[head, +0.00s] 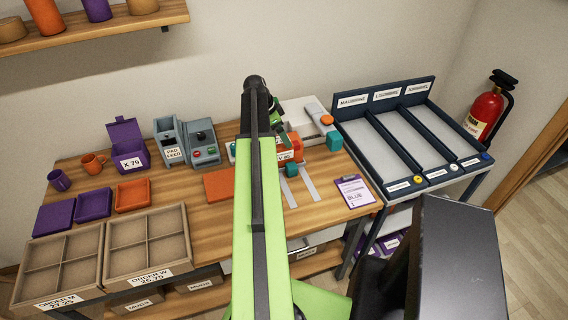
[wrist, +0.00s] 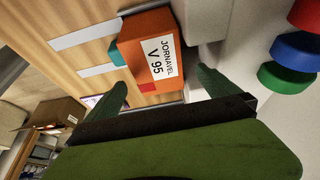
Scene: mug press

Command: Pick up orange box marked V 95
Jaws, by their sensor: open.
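The orange box (wrist: 132,58) with a white label reading "JORNAVEL V 95" is in the upper middle of the wrist view. In the head view the orange box (head: 296,142) shows partly behind my green arm. My gripper (wrist: 161,80) is open, with a dark green finger on each side in the wrist view. The box appears just beyond the fingertips, toward the left finger, and nothing is held between them. In the head view my arm hides much of the gripper and the box's left side.
A teal block (head: 291,170) sits by the box, near pale strips on the wooden table. A white machine (head: 305,118) stands behind. Red, blue and green round parts (wrist: 292,50) lie right of my gripper. A purple card (head: 354,191) and a rack (head: 405,135) are to the right.

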